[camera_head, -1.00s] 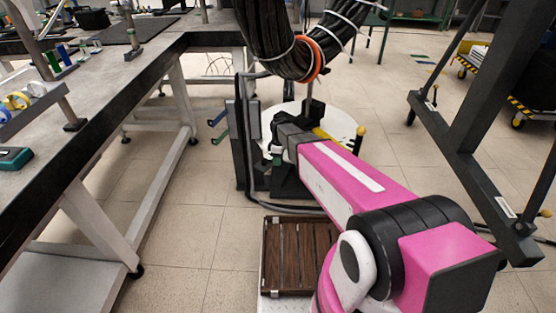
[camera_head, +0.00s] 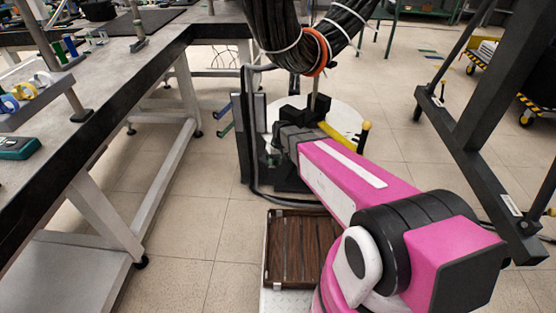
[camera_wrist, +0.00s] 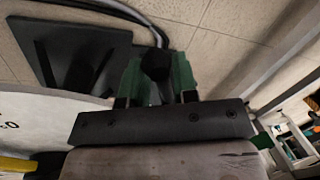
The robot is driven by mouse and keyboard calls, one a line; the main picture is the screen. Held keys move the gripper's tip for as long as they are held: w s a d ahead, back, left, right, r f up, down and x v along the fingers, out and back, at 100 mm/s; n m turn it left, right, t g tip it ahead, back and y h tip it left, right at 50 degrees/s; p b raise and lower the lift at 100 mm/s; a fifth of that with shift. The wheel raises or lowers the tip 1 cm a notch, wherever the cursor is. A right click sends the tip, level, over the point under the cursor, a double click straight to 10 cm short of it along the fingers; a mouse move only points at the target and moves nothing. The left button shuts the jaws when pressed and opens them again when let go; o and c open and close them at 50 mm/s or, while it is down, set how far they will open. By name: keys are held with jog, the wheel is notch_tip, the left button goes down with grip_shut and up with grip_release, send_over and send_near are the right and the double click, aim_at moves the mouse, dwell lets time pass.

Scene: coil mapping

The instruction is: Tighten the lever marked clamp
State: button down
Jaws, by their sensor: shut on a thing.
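My gripper (camera_wrist: 155,98) is at the bottom middle of the wrist view, its fingers around a black-topped handle (camera_wrist: 155,65). Green surfaces show on both sides of the handle; I cannot tell whether they belong to the fingers or the fixture. In the head view my gripper is at the dark fixture beside the white round plate (camera_head: 345,118), partly hidden by my arm. No clamp marking is readable.
Thick black cables with an orange ring (camera_head: 318,48) hang above the fixture. A long workbench (camera_head: 45,150) lines the left. A brown slatted tray (camera_head: 302,250) lies in front of the fixture. A dark frame (camera_head: 490,120) stands at the right. Open floor lies between bench and fixture.

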jog(key=shift+s+a+m+t, duration=0.2)
jog(key=shift+a+m, duration=0.4)
jog(key=shift+m, duration=0.35)
jog(key=shift+s+a+m+t, duration=0.2)
jog(key=shift+a+m, duration=0.35)
jog(key=shift+m, duration=0.4)
jog(key=c, duration=0.9)
grip_release()
notch_tip(320, 180, up, 11)
jog(key=d, duration=0.2)
jog(key=shift+f, duration=0.2)
jog(key=shift+w+d, duration=0.1)
